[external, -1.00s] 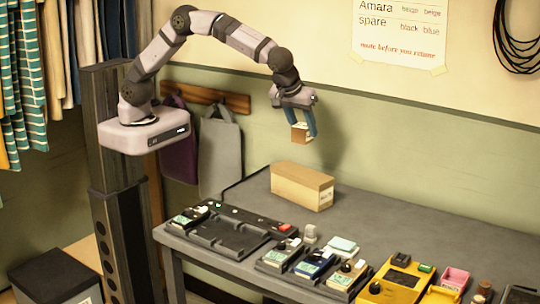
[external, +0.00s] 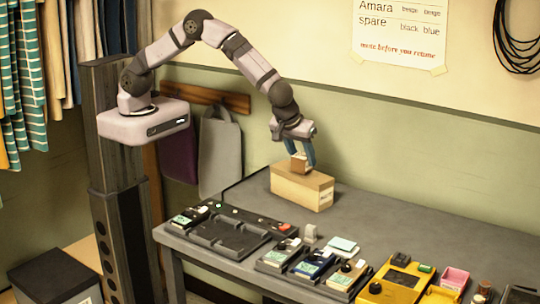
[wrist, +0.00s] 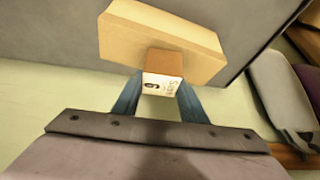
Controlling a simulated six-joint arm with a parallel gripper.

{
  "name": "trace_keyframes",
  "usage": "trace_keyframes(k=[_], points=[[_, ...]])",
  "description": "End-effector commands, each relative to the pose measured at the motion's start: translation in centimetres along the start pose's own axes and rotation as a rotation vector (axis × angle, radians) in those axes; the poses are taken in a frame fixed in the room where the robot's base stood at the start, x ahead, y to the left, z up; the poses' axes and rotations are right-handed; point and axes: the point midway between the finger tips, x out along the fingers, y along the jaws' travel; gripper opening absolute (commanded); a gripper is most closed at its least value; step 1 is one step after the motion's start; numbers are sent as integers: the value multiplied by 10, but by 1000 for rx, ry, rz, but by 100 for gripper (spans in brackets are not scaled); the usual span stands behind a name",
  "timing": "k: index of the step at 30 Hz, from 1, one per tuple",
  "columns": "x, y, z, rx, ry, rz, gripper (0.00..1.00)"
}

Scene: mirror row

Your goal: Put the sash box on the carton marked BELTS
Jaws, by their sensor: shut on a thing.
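The sash box is a small brown box (external: 299,164) with a white printed label face, seen up close in the wrist view (wrist: 164,62). My gripper (external: 303,161) points down with its blue fingers shut on this box, one on each side in the wrist view (wrist: 160,88). The long tan carton (external: 296,187) lies on the table right below the box; its end label is too small to read. The carton also shows behind the box in the wrist view (wrist: 118,38). The box is over the carton's top; I cannot tell whether it touches.
The grey table (external: 400,222) is clear right of the carton. A black pedal board (external: 225,235), several small pedals, a yellow unit (external: 395,284) and a pink box (external: 455,278) stand along the front. A wall with hanging bags is behind.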

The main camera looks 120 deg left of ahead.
Motion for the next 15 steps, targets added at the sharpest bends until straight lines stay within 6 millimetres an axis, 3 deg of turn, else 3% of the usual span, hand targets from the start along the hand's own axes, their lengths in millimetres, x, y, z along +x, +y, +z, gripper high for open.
trace_keyframes(k=[13,14,15], points=[[6,0,3,0,1,1,15],[5,0,3,0,0,1,43],[4,0,2,0,0,1,53]])
